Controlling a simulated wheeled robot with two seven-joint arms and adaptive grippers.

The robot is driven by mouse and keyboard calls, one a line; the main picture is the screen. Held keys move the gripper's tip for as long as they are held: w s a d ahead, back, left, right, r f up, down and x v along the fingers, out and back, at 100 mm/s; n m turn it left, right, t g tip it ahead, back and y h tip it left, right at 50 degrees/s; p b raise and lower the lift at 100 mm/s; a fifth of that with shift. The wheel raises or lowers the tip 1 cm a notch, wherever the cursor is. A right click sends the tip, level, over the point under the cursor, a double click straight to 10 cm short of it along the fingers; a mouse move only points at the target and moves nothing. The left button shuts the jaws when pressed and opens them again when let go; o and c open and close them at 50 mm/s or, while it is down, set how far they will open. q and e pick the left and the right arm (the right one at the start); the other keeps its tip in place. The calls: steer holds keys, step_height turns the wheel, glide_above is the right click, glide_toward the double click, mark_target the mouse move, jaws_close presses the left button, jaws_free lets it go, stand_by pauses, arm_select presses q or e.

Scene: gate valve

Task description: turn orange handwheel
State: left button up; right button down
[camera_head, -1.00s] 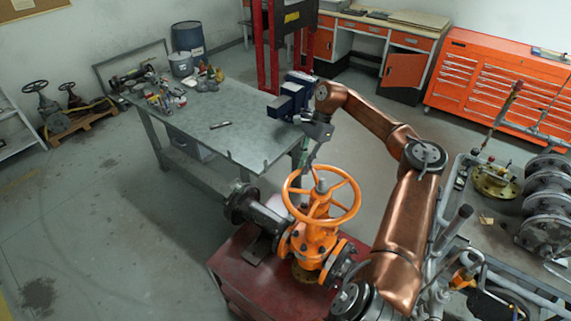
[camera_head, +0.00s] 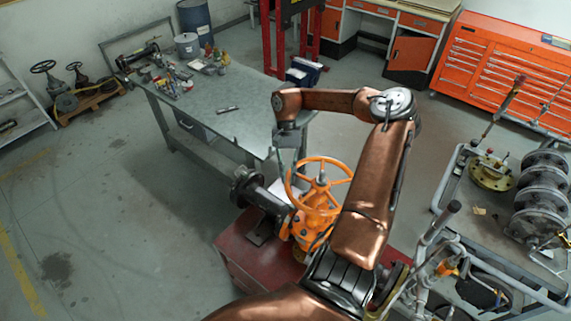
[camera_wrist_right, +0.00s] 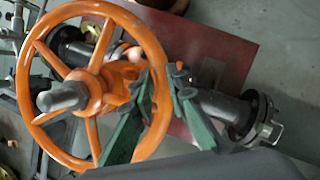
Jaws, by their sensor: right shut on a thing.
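The orange handwheel (camera_head: 347,186) sits on top of an orange gate valve (camera_head: 310,228), which rests on a red stand. In the right wrist view the handwheel (camera_wrist_right: 148,40) fills the left half, with its grey hub nut and spokes visible. My right gripper (camera_head: 289,178) reaches down at the wheel's left rim in the head view. In the right wrist view its green-padded fingers (camera_wrist_right: 163,85) straddle the rim and are shut on it. The exact finger contact is partly hidden by the fingers. My left gripper is not in view.
The red stand (camera_head: 232,262) carries the valve and its dark flanged pipe (camera_head: 247,188). A grey workbench (camera_head: 225,125) stands behind to the left. A metal cart (camera_head: 455,190) with flanged parts is close on the right. The floor at left is clear.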

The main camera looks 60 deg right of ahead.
mark_target(293, 196)
steer(key=a+n, duration=0.1)
steer(key=s+a+n, duration=0.1)
steer(key=s+a+n+g+h+p, duration=0.1)
steer(key=shift+a+r+n, duration=0.1)
steer(key=shift+a+n, duration=0.15)
steer(key=shift+n, duration=0.15)
steer(key=shift+s+a+n+g+h+p, duration=0.35)
steer(key=shift+s+a+n+p, duration=0.2)
steer(key=shift+s+a+n, duration=0.35)
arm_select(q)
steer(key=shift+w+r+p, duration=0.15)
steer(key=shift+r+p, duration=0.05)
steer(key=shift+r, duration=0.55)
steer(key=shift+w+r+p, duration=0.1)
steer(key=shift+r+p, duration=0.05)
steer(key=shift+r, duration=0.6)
arm_select(e)
steer(key=shift+s+a+n+h, duration=0.35)
steer(key=shift+s+n, duration=0.25)
steer(key=shift+n, duration=0.4)
steer(key=c, duration=1.9)
jaws_free()
steer(key=shift+w+r, duration=0.1)
steer(key=shift+w, duration=0.05)
steer(key=v, duration=1.1)
steer(key=shift+w+r, duration=0.1)
steer(key=shift+r, duration=0.1)
